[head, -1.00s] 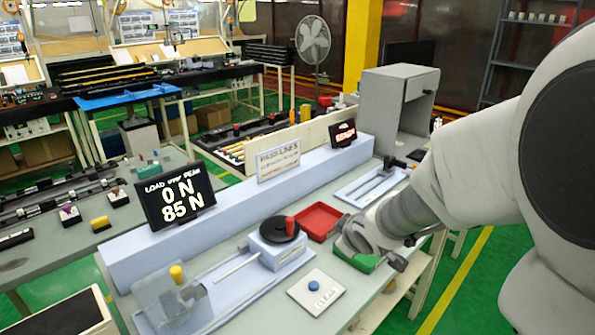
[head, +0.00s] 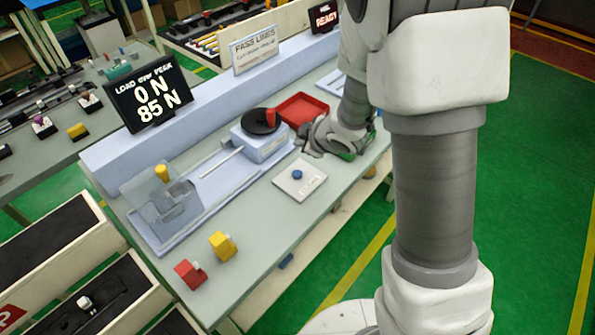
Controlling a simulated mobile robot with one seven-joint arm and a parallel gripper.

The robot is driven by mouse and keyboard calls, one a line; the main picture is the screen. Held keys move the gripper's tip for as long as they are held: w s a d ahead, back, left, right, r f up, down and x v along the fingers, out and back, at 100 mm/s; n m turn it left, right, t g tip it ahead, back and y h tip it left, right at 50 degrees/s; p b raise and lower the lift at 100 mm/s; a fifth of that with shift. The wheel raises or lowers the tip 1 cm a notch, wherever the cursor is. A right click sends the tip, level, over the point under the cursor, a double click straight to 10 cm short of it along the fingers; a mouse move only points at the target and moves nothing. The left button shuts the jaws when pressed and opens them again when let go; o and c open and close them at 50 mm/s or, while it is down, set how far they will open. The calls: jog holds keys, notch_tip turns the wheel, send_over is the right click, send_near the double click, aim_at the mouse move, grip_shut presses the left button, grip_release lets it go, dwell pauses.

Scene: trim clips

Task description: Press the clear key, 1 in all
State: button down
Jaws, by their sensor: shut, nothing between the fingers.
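The clear key is a blue round button (head: 297,174) on a pale square plate (head: 285,184) on the bench. Small lettering is on the plate, too small to read surely in this view. My gripper (head: 312,142) is shut and empty, low over the bench behind and to the right of the key, apart from it. The load display (head: 148,96) reads 0 N over 85 N.
A clear guard (head: 158,195) is further left. A red tray (head: 301,108) lies behind. Yellow (head: 222,245) and red (head: 190,274) blocks sit at the near end. Bench around the plate is clear.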

aim_at(300, 175)
notch_tip(300, 175, down, 9)
jog(key=b, duration=0.8)
jog(key=shift+r, duration=0.1)
dwell(1.7)
jog(key=shift+f+b, duration=0.4)
jog(key=shift+f, duration=0.05)
jog(key=shift+f+b, duration=0.45)
dwell(0.5)
jog(key=shift+r, duration=0.15)
jog(key=shift+r+p, duration=0.75)
